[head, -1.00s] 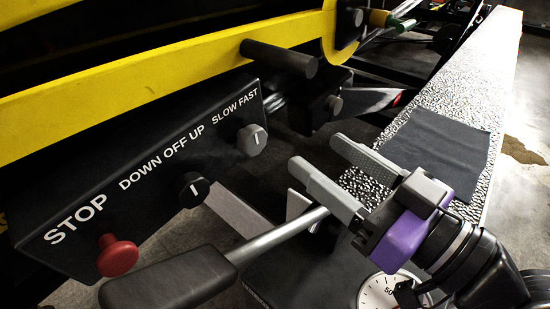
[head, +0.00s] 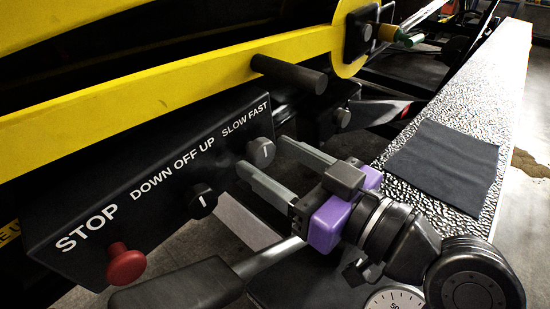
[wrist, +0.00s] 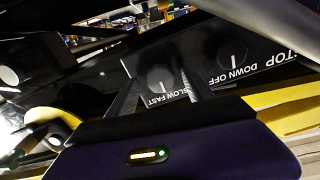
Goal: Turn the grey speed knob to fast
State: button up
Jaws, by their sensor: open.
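The grey speed knob (head: 261,152) is on the black control panel (head: 100,200), under the words SLOW FAST. Its white mark looks roughly upright in the head view. My gripper (head: 262,158) is open, with its two fingers pointing at the knob from the right. In the head view one fingertip is just below left of the knob and the other just right of it. In the wrist view the knob (wrist: 160,78) shows between the two fingers. I cannot tell whether either finger touches it.
A black knob (head: 202,201) under DOWN OFF UP and a red stop button (head: 125,263) are on the same panel. A black handle (head: 289,75) juts out above the grey knob. A lever with a black grip (head: 178,288) passes below my gripper. A dark cloth (head: 440,165) lies on the textured running board.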

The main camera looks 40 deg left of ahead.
jog(key=shift+c, duration=0.4)
grip_shut()
jog(key=shift+r+m+p, duration=0.1)
jog(key=shift+m+p, duration=0.3)
jog(key=shift+p, duration=0.05)
jog(key=m+p, duration=0.2)
jog(key=m, duration=0.1)
jog(key=shift+r+p, duration=0.15)
jog(key=shift+p, duration=0.2)
jog(key=m+p, duration=1)
jog(key=shift+m+p, duration=0.3)
jog(key=shift+m, duration=0.1)
jog(key=m+p, duration=0.3)
jog(key=shift+f+m, duration=0.2)
jog(key=shift+m, duration=0.2)
